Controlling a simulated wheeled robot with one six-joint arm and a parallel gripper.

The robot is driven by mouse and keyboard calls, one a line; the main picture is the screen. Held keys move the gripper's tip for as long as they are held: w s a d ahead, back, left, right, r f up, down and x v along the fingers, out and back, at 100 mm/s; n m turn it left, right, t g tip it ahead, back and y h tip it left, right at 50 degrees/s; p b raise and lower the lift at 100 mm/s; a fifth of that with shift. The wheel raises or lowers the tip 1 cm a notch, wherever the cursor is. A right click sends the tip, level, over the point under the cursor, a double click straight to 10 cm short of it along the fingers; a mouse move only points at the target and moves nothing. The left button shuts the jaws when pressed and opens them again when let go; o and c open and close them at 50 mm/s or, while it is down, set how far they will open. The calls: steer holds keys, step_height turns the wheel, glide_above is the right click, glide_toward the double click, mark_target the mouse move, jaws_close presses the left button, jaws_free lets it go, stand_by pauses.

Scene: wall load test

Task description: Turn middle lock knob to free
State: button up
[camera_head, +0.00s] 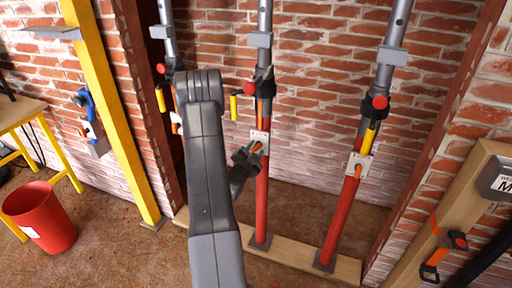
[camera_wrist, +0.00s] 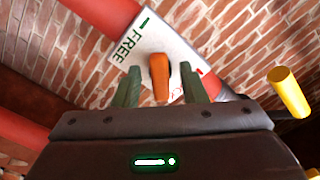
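The middle red post (camera_head: 262,190) stands upright and carries a white plate (camera_head: 260,136). In the wrist view, the plate (camera_wrist: 185,52) shows the word FREE beside a green mark and a red mark at its right edge, with red lettering partly hidden. The orange lock knob (camera_wrist: 160,78) sits on the plate, its long side near vertical in that picture and in line with neither mark. My gripper (camera_head: 254,150) is at the plate. In the wrist view, its green fingers (camera_wrist: 161,88) are open on either side of the knob, with gaps showing.
A right post (camera_head: 341,215) with its own plate and a left post partly behind my arm stand alongside. Yellow handles (camera_head: 234,106) (camera_wrist: 288,93) stick out nearby. A red bucket (camera_head: 40,217) and yellow upright (camera_head: 112,100) are at left; a wooden frame (camera_head: 450,215) is at right.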

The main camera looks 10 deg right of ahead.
steer(key=shift+w+d, duration=0.35)
steer(key=shift+w, duration=0.25)
steer(key=c, duration=0.8)
